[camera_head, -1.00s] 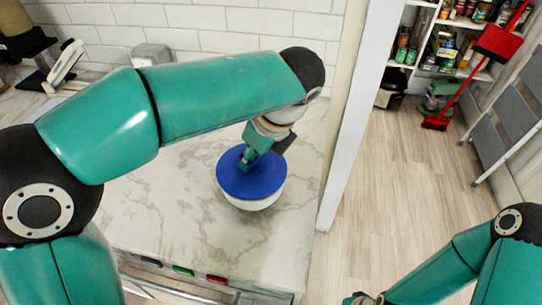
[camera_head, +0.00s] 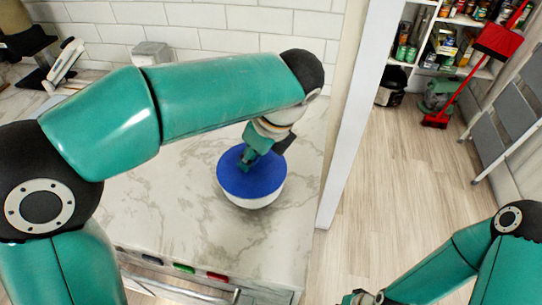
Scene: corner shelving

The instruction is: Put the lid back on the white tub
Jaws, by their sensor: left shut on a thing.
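The white tub (camera_head: 262,202) stands upright on the marble counter, near its right end. The round blue lid (camera_head: 252,184) lies over the tub's top and hides its opening. I cannot tell whether the lid is fully seated on the rim. My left gripper (camera_head: 246,162) reaches down from above and is shut on the lid at its upper middle; the fingers hide what they grip there. My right arm comes in at the lower right, and only part of my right gripper (camera_head: 352,298) shows at the bottom edge; its fingers cannot be made out.
The marble counter (camera_head: 170,215) is clear around the tub. A white wall edge (camera_head: 350,140) rises just right of the counter. A grey box (camera_head: 151,53) stands at the back.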

